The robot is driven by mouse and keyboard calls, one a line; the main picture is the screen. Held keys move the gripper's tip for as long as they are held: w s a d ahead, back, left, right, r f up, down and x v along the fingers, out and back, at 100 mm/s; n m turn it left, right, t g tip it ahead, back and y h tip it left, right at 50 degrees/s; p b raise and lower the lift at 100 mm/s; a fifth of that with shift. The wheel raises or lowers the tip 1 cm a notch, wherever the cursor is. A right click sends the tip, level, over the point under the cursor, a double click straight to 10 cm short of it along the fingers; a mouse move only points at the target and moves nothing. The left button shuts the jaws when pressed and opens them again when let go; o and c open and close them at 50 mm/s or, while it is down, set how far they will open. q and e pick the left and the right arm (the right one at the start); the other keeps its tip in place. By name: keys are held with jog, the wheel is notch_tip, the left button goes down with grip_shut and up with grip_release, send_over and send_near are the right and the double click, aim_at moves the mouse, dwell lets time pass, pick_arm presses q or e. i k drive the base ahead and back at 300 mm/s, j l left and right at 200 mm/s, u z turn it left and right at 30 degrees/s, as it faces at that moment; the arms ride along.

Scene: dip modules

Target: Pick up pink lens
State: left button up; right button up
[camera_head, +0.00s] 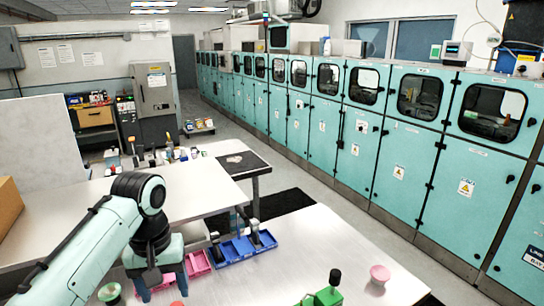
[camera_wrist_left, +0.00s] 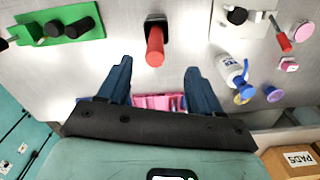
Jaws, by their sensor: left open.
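A pink round piece (camera_head: 379,274), which looks like the lens, sits on the metal table at the lower right of the head view. In the left wrist view, a pink disc (camera_wrist_left: 303,31) lies near the upper right corner; I cannot tell if it is the same piece. My left gripper (camera_head: 164,284) points down over the near table at lower left, well left of the pink round piece. In the left wrist view its fingers (camera_wrist_left: 158,72) are apart with nothing gripped. A red-handled black tool (camera_wrist_left: 155,45) shows beyond the gap. My right gripper is out of view.
A green block with a black knob (camera_head: 325,294) stands left of the pink piece.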

aim_at(380, 273)
jog(key=k, duration=0.95)
